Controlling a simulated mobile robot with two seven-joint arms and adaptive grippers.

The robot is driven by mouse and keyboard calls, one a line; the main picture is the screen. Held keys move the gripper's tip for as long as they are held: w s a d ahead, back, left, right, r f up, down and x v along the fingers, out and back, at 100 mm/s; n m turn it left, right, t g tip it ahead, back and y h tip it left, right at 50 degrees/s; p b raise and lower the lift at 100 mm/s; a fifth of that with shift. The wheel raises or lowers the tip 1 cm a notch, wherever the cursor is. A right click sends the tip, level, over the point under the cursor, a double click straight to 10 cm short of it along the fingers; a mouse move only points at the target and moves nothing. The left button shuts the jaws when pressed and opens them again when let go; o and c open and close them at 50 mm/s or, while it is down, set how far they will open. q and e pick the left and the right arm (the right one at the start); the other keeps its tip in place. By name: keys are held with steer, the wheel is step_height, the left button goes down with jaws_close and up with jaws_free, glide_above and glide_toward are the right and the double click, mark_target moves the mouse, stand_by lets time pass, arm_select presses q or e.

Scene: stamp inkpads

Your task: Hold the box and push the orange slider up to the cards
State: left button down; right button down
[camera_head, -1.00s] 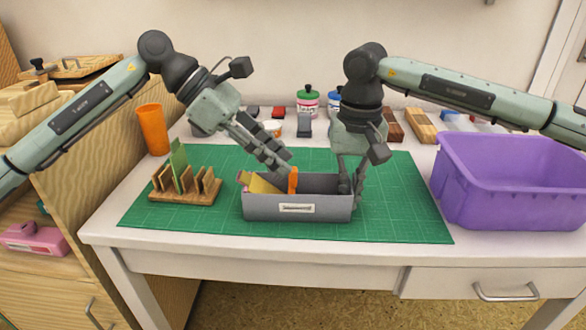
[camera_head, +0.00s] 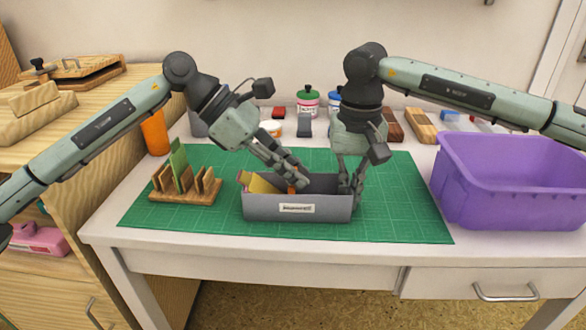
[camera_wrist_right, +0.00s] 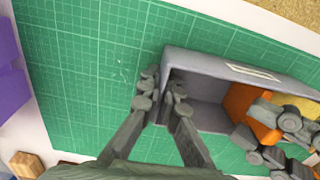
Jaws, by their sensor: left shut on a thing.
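The grey box (camera_head: 270,210) stands on the green mat, with a pale label on its front. It also shows in the right wrist view (camera_wrist_right: 210,62). Yellowish cards (camera_head: 262,184) lean in its left end. The orange slider (camera_head: 291,189) stands inside, just right of the cards; the right wrist view shows its face (camera_wrist_right: 240,100). My left gripper (camera_head: 296,181) is shut on the slider, its fingers hiding most of it in the head view. My right gripper (camera_wrist_right: 160,92) is shut on the box's right end wall, one finger on each side.
A wooden rack (camera_head: 185,195) with several upright pieces stands left of the box. A purple bin (camera_head: 510,190) is at the right. An orange cup (camera_head: 154,132) and several jars and blocks line the back. The mat (camera_head: 400,210) is clear right of the box.

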mark_target(254, 182)
arm_select(q)
steer(key=a, duration=0.7)
steer(key=shift+w, duration=0.15)
steer(key=shift+a, duration=0.1)
steer(key=c, duration=1.7)
jaws_free()
steer(key=v, duration=1.2)
